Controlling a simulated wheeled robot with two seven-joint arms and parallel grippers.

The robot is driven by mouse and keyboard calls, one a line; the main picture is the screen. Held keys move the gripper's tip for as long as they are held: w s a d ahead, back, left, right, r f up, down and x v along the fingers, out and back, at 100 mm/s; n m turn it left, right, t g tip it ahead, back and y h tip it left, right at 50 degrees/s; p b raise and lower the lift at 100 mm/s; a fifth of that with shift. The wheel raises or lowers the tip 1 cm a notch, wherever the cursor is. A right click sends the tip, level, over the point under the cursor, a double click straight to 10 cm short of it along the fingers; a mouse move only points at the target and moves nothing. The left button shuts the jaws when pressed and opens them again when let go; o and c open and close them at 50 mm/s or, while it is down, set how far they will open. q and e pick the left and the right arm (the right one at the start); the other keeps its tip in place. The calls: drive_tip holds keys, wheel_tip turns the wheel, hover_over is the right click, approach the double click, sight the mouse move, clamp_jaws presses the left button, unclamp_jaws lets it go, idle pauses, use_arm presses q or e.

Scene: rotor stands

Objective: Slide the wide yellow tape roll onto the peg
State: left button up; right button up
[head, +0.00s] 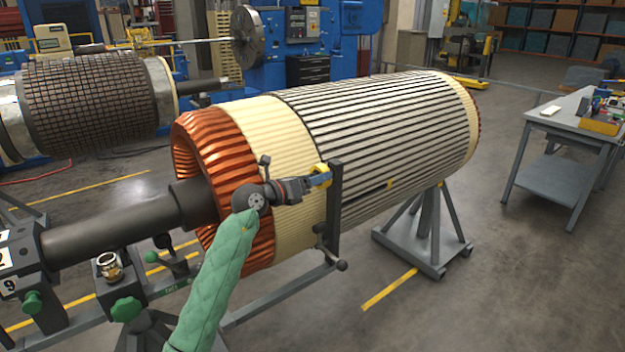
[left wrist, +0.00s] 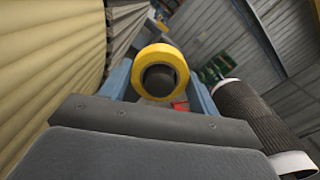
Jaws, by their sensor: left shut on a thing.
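The yellow tape roll (head: 322,170) is at the upper end of a dark upright post (head: 334,215) beside the rotor's cream band. My left gripper (head: 320,179), with blue fingers, is shut on the roll. In the left wrist view the roll (left wrist: 141,63) sits between the two blue fingers, its hole facing the camera. A dark round shape (left wrist: 159,77) shows in the hole; I cannot tell whether it is the peg inside the roll or something behind it. The peg is not clearly visible in the head view. My right gripper is not in view.
The large rotor (head: 390,130) with copper end windings (head: 190,140) lies close behind my left gripper. A grey stand (head: 425,245) supports it. A second rotor (head: 90,105) is at the left. A workbench (head: 555,130) stands at the right; floor between is open.

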use_arm(q)
drive_tip(key=shift+w+d, duration=0.45)
drive_tip(key=shift+d, duration=0.15)
idle(0.3)
drive_tip(key=o, duration=1.3)
drive_tip(key=p+v, duration=0.1)
drive_tip(key=v, duration=0.8)
idle(0.8)
